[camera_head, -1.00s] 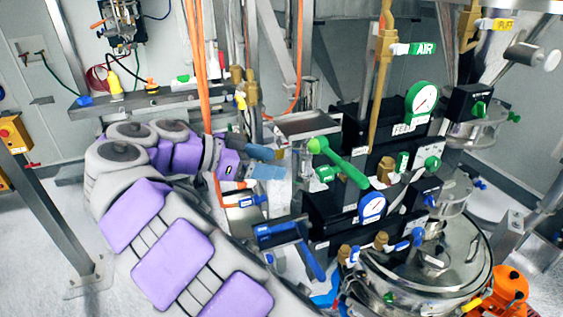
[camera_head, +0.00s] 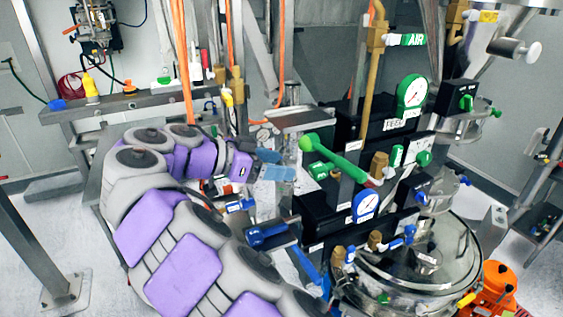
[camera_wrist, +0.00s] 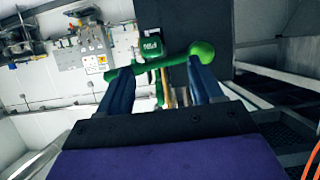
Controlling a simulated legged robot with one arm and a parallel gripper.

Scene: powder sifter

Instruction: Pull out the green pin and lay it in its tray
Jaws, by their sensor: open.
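My gripper (camera_head: 282,165) has two blue fingers, spread apart and empty, pointing right toward the black valve panel. A green handle with a ball end (camera_head: 335,158) slopes across the panel just right of the fingers. A small green part (camera_head: 319,170) sits just below it; I cannot tell whether this is the pin. In the wrist view, a green bar with a ball end (camera_wrist: 201,50) crosses beyond the open fingers (camera_wrist: 162,85), with a green labelled block (camera_wrist: 151,49) behind it. Contact with the fingers cannot be judged. I cannot identify the pin's tray for certain.
A flat metal tray-like surface (camera_head: 305,119) stands behind the gripper. Blue (camera_head: 366,205) and green (camera_head: 411,93) gauges and brass fittings crowd the panel. A round metal vessel (camera_head: 455,285) is at lower right. A metal shelf (camera_head: 140,100) holds small items behind my arm.

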